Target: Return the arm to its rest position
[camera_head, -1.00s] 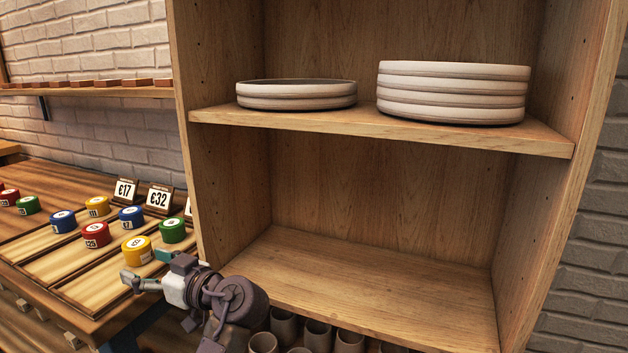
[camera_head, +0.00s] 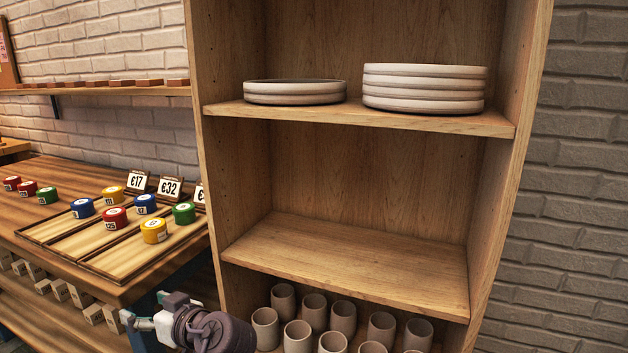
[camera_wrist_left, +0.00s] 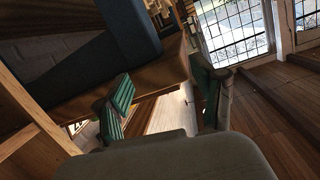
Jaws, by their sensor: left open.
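My left gripper (camera_head: 130,320) is at the lower left of the head view, in front of the shelf unit and below the table's front edge. Part of it is hidden behind my own wrist. In the left wrist view my left gripper (camera_wrist_left: 162,100) shows two green-padded fingers spread apart, with nothing between them. My right gripper is in neither view.
A wooden shelf unit (camera_head: 360,125) holds a short plate stack (camera_head: 295,93) and a taller plate stack (camera_head: 424,90). Its middle shelf is empty. Several grey cups (camera_head: 342,318) stand at the bottom. A table (camera_head: 60,215) with coloured paint pots is at left.

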